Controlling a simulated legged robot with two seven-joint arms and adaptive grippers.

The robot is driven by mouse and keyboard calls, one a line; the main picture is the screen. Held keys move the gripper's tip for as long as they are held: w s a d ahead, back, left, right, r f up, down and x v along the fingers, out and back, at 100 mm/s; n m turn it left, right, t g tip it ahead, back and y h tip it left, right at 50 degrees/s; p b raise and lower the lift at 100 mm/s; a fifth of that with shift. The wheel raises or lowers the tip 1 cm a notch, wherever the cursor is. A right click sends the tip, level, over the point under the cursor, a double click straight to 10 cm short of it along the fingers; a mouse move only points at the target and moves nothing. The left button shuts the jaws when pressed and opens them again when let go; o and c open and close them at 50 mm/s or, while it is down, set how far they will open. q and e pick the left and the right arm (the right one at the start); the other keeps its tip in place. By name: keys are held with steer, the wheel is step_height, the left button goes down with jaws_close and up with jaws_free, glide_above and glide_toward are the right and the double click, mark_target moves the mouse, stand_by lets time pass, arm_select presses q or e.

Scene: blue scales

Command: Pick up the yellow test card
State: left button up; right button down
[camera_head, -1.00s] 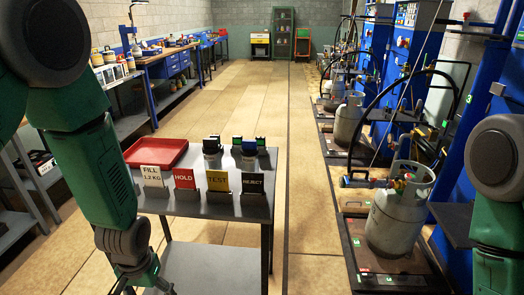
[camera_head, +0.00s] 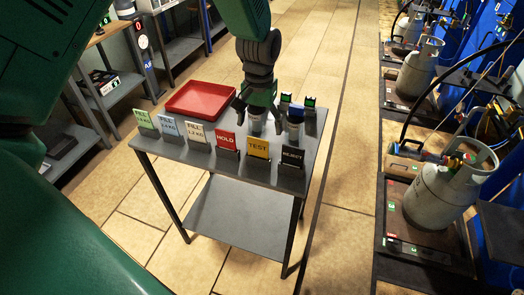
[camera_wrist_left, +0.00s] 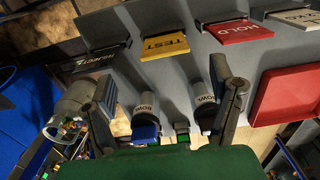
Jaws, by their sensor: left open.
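The yellow TEST card (camera_head: 258,148) stands in a dark holder on the grey table, between the red HOLD card (camera_head: 227,140) and the black REJECT card (camera_head: 292,156). In the left wrist view the yellow card (camera_wrist_left: 165,46) is beyond the fingertips, upside down and slightly left of centre. My left gripper (camera_head: 258,108) is above the table behind the card row, open, with its fingers (camera_wrist_left: 165,80) apart and not touching the card. My right gripper is out of view.
Two small BOWL containers (camera_wrist_left: 147,108) (camera_wrist_left: 207,100) stand behind the cards, close to my fingers. A red tray (camera_head: 202,99) lies at the back left. Three FILL cards (camera_head: 170,125) stand left of HOLD. Gas cylinders (camera_head: 440,190) stand on scales at right.

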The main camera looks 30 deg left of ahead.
mark_target(258, 140)
arm_select(q)
steer(key=f, duration=0.3)
steer(key=a+f+p, duration=0.1)
steer(key=f, duration=0.2)
steer(key=shift+f, duration=0.15)
steer(key=shift+d, duration=0.25)
steer(key=shift+c, duration=1.2)
steer(key=shift+d, duration=0.1)
steer(key=c, duration=0.9)
steer(key=shift+o, duration=0.2)
